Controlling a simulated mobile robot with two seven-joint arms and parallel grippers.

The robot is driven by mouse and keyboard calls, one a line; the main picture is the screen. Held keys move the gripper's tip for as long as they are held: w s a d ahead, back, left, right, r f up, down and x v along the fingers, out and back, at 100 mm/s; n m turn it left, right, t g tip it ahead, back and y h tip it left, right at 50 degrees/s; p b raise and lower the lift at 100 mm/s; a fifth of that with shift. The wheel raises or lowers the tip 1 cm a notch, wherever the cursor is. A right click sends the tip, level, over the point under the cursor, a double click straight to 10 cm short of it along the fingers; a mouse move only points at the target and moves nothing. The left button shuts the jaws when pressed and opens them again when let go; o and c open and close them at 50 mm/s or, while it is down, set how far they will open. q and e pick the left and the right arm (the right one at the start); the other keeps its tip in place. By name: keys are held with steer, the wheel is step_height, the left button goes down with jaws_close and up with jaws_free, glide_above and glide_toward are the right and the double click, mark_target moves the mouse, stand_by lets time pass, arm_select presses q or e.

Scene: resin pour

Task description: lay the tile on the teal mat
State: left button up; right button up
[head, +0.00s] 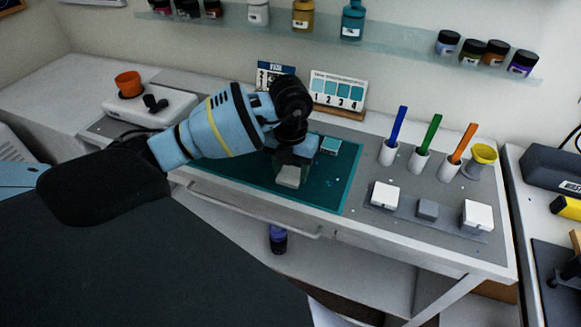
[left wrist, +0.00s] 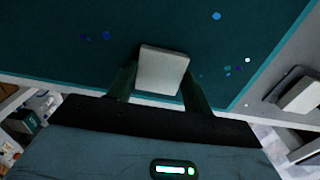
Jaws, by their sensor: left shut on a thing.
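My left gripper (head: 290,164) is over the teal mat (head: 335,187), pointing down. It is shut on a pale grey-white square tile (head: 288,177). In the left wrist view the tile (left wrist: 162,70) sits between the two fingers, with the mat (left wrist: 195,25) behind it. I cannot tell whether the tile touches the mat. Part of the mat is hidden behind my left arm. My right gripper is not in view.
To the right stand blue, green and orange sticks (head: 432,133) in white holders, a yellow cup (head: 482,160), and a grey tray (head: 445,220) with white blocks. Bare mat lies right of my gripper.

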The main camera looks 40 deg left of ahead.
mark_target(291, 174)
arm_select(q)
steer(key=o, duration=1)
step_height(291, 174, up, 12)
steer(key=shift+r+p, duration=0.15)
steer(key=shift+p, duration=0.4)
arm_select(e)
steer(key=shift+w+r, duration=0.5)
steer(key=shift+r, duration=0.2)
